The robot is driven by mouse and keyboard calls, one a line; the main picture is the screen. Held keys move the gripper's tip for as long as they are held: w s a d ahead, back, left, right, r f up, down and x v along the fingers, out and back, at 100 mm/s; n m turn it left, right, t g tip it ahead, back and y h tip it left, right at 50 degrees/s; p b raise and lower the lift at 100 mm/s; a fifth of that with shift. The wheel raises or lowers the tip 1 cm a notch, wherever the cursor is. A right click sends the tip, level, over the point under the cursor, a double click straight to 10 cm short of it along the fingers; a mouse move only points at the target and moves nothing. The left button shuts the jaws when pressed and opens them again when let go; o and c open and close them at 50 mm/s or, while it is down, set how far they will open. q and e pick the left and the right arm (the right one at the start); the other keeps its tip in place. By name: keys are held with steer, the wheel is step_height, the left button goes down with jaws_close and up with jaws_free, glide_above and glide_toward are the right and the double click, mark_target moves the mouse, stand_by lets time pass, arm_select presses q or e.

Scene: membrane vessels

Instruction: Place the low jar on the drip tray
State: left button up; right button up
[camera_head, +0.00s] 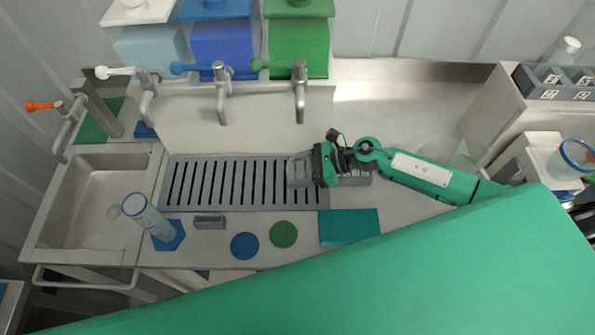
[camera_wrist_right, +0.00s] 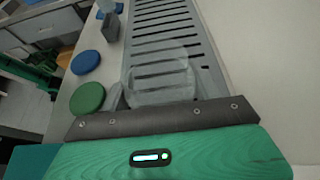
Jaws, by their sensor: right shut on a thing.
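The low jar (camera_wrist_right: 158,72) is a clear, see-through vessel. It sits between the fingers of my right gripper (camera_head: 303,170), which is shut on it. In the head view the jar (camera_head: 298,168) is faint and partly covered by the gripper. The drip tray (camera_head: 222,208) is a long grey slotted tray below the taps. The jar is over the tray's right end, and slots show through it in the wrist view. I cannot tell whether its base touches the tray. My left gripper is not in view.
Metal taps (camera_head: 221,95) hang over the tray's back edge. In front lie a grey block (camera_head: 209,222), a blue disc (camera_head: 244,246), a green disc (camera_head: 283,234) and a teal mat (camera_head: 349,227). A tall clear vessel (camera_head: 150,218) stands left, near the sink (camera_head: 95,205).

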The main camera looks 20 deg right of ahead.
step_height(320, 180, down, 2)
steer(key=shift+f, duration=0.25)
steer(key=o, duration=1)
steer(key=shift+r, duration=0.1)
steer(key=shift+o, duration=0.2)
steer(key=shift+r, duration=0.1)
